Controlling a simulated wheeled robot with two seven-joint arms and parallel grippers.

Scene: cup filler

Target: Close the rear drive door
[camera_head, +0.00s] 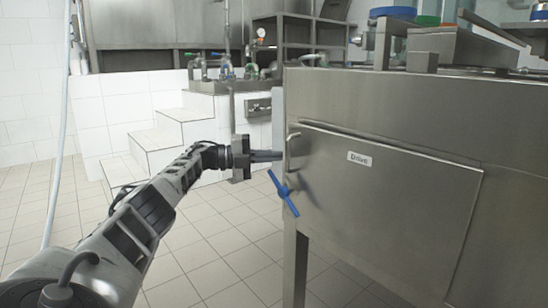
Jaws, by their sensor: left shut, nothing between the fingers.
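The rear drive door (385,205) is a large flat steel panel with a small white label, on the side of the steel machine at the right. It lies close against the housing; I cannot tell whether it is fully flush. A blue handle (284,192) sits tilted at its left edge, with a small metal bracket above it. My left gripper (268,156) points right, its fingers together and empty, just left of the door's left edge and above the blue handle. I cannot tell whether the fingertips touch the door. My right gripper is out of view.
The machine (400,95) fills the right side and stands on a steel leg (295,265). White tiled steps (165,140) and pipes with valves (230,72) are behind. A pale hose (60,150) hangs at the left. The tiled floor (215,240) below my arm is clear.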

